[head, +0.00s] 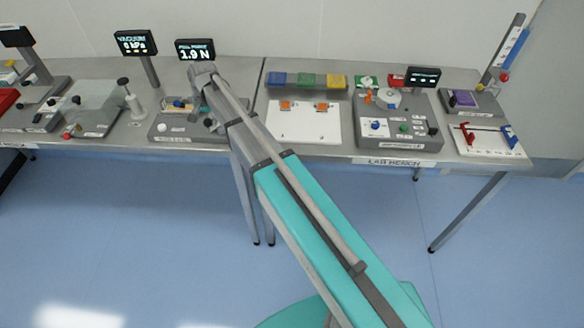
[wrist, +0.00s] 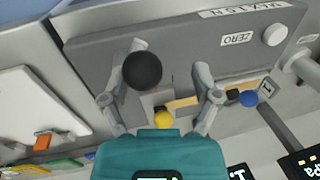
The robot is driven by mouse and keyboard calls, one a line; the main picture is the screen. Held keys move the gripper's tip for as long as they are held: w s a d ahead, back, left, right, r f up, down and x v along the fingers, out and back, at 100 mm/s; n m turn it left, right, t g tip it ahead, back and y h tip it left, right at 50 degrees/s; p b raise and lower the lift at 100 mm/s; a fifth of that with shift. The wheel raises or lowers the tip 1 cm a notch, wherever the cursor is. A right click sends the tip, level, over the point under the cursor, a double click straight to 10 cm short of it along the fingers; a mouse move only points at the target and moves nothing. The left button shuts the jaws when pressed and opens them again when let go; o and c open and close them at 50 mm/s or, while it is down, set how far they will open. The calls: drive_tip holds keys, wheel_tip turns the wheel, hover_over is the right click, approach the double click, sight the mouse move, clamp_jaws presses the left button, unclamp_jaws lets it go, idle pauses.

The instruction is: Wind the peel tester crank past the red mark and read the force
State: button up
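The peel tester (head: 160,139) is a grey box on the bench, its right part hidden behind my arm in the head view. Its display (head: 196,50) reads 1.9 N. In the wrist view the tester (wrist: 100,50) fills the upper part, with a white ZERO button (wrist: 275,35). A black ball knob (wrist: 142,70), seemingly the crank's handle, lies by my gripper's left finger. My gripper (wrist: 168,62) is open, with its fingers spread over the tester. I cannot tell whether it touches the knob. I cannot make out a red mark.
In the head view a vacuum station (head: 95,102) stands left of the tester. A white board with orange pieces (head: 303,123) lies right of it.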

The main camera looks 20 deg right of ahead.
drive_tip(key=shift+w+a+m, duration=0.1)
drive_tip(key=shift+w+m, duration=0.3)
drive_tip(key=shift+m, duration=0.6)
drive_tip(key=shift+r+p, duration=0.45)
wheel_tip(320, 180, up, 13)
drive_tip(key=s+d+p, duration=0.2)
drive_tip(key=p, duration=1.1)
drive_tip(key=s+d+f+n+h+b, duration=0.1)
drive_tip(key=s+d+f+n+b, duration=0.2)
drive_tip(key=s+d+f+b, duration=0.5)
drive_tip(key=s+d+f+n+h+b, duration=0.1)
drive_tip(key=s+d+f+n+b, duration=0.2)
drive_tip(key=s+d+f+b, duration=0.6)
drive_tip(key=s+d, duration=0.4)
drive_tip(key=s, duration=0.3)
drive_tip(key=shift+f+n+g, duration=0.25)
drive_tip(key=shift+n+g, duration=0.05)
drive_tip(key=shift+g, duration=0.1)
